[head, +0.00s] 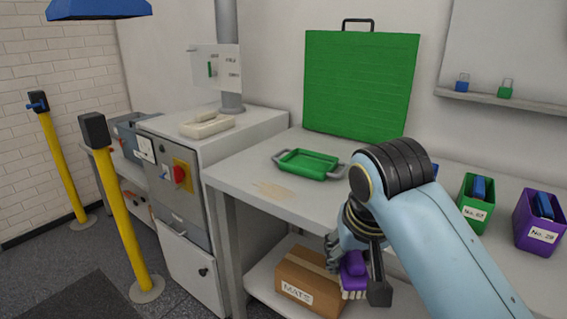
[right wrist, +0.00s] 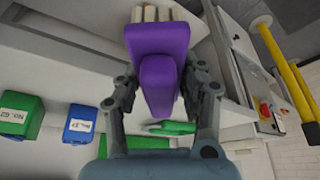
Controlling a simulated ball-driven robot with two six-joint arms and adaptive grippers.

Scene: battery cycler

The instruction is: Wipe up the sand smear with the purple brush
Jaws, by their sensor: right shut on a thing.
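The sand smear (head: 273,190) is a faint tan patch on the grey table, near its left front edge in the head view. The purple brush (head: 353,270) has pale bristles that point down in the head view. My right gripper (head: 358,285) is shut on the brush, in front of the table's front edge and to the right of the smear. In the right wrist view the brush (right wrist: 160,75) sits between the two fingers, with its bristles at the top. The brush is apart from the smear. My left gripper is not in view.
A green tray (head: 307,163) with grey handles lies just behind the smear. A green bin (head: 475,203) and a purple bin (head: 538,220) stand at the right. A large green board (head: 361,85) leans on the wall. A cardboard box (head: 308,282) sits on the lower shelf.

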